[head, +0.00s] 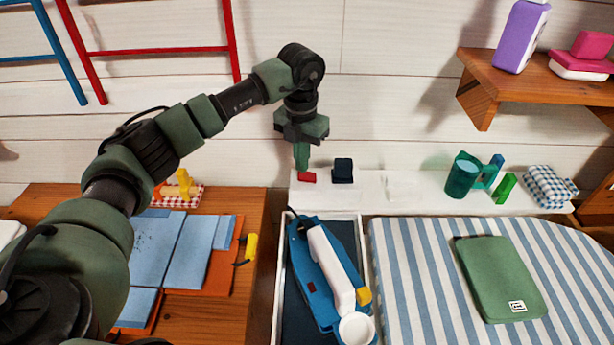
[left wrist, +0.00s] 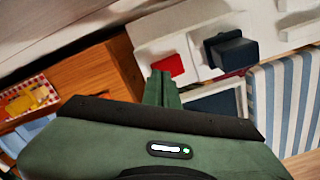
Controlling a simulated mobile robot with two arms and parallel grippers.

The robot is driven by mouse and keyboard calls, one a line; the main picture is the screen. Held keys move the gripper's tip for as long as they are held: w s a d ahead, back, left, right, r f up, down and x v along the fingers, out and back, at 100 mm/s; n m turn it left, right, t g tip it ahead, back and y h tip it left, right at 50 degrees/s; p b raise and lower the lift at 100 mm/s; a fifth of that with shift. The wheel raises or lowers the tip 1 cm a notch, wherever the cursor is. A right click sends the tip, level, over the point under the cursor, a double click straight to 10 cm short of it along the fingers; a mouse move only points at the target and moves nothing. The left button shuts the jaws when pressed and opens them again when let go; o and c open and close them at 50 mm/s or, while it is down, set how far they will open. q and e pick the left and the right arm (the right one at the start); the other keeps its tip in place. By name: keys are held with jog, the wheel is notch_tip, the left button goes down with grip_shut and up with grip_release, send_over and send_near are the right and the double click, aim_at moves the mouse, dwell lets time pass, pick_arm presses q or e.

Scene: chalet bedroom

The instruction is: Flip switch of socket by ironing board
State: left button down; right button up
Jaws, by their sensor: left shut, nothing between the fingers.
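The socket is a white panel (left wrist: 195,62) on the wall-side ledge, with a red switch (head: 307,178) and a dark plug-like block (head: 342,170) beside it. The red switch also shows in the left wrist view (left wrist: 168,66), next to the dark block (left wrist: 232,53). My left gripper (head: 301,164) points down with its fingers closed and empty, right at the red switch's back left edge. In the left wrist view the green fingertips (left wrist: 162,80) reach just below the switch; I cannot tell if they touch it. The striped ironing board (head: 405,275) is at front right. My right gripper is not in view.
A blue and white iron (head: 335,270) lies in a white-rimmed tray (head: 279,290) below the socket. A green folded item (head: 500,278) lies on the board. A teal mug (head: 462,178) and checked cloth (head: 548,185) are on the white ledge (head: 425,200). A wooden shelf (head: 540,85) juts out at upper right.

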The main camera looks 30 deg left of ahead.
aim_at(302, 175)
pick_arm(q)
jog(key=shift+f+b, duration=0.65)
jog(key=shift+f, duration=0.45)
dwell(0.3)
jog(key=shift+r, duration=0.15)
jog(key=shift+r+p, duration=0.85)
jog(key=shift+r, duration=0.05)
jog(key=shift+r+p, duration=1.65)
jog(key=shift+r, duration=0.9)
jog(key=shift+f, duration=0.1)
